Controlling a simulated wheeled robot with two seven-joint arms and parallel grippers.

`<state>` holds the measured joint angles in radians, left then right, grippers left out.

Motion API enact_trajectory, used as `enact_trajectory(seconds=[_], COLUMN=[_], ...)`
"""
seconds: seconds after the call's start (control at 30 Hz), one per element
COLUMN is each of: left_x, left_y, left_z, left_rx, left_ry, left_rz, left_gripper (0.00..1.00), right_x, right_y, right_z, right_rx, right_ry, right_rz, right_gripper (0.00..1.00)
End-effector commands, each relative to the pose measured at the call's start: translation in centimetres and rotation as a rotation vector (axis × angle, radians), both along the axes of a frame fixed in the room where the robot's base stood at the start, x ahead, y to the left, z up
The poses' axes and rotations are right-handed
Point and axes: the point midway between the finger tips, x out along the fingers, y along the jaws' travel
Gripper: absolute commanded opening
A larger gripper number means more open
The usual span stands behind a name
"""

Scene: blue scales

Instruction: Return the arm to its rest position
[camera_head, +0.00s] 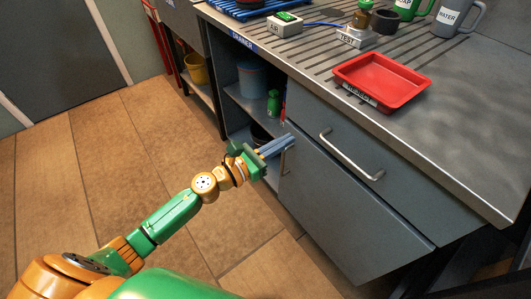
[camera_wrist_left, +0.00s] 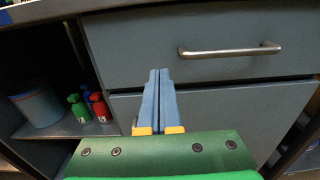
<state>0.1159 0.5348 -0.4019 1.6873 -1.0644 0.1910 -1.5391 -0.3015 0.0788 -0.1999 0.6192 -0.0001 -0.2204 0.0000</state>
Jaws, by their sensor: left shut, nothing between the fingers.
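My left arm comes in from the lower left in the head view. Its gripper (camera_head: 284,144) is in front of the grey cabinet, near the edge between the open shelf and the door. In the left wrist view the two blue-grey fingers of the left gripper (camera_wrist_left: 158,78) lie side by side, shut, with nothing between them. They point at the cabinet front just below and left of the drawer handle (camera_wrist_left: 230,50). I cannot tell whether they touch it. My right gripper is not in view.
The cabinet door (camera_head: 350,205) and the drawer (camera_head: 340,130) look closed. Left of them is an open shelf with a blue bucket (camera_head: 252,79) and a green bottle (camera_head: 273,102). A red tray (camera_head: 385,80) lies on the metal worktop (camera_head: 460,130). The tiled floor (camera_head: 110,150) at left is clear.

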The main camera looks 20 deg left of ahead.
Motion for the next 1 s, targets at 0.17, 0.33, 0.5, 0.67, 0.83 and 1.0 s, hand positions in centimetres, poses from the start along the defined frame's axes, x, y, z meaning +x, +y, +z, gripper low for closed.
enact_trajectory(seconds=[0.17, 0.33, 0.5, 0.67, 0.83, 1.0], left_x=[-2.8, -4.0, -3.9, -3.7, -11.5, -22.7], left_y=[1.9, 2.7, 3.4, 8.8, 13.1, 12.9], left_z=[-0.4, -0.2, -1.1, -11.9, -27.5, -37.0], left_rx=[0.0, 0.0, -0.051, -0.586, -1.327, -1.841], left_ry=[0.004, 0.002, 0.054, 0.534, 1.014, 1.172], left_rz=[-0.001, 0.0, 0.027, 0.348, 0.914, 1.462], left_gripper=[0.0, 0.0, 0.0, 0.0, 0.0, 0.0], right_x=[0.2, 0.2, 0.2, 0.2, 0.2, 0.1], right_y=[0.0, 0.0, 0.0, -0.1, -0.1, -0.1], right_z=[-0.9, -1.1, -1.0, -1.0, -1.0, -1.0], right_rx=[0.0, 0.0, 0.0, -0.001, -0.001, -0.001], right_ry=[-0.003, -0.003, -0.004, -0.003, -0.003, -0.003], right_rz=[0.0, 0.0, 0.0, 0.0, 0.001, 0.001], right_gripper=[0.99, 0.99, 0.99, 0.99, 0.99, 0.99])
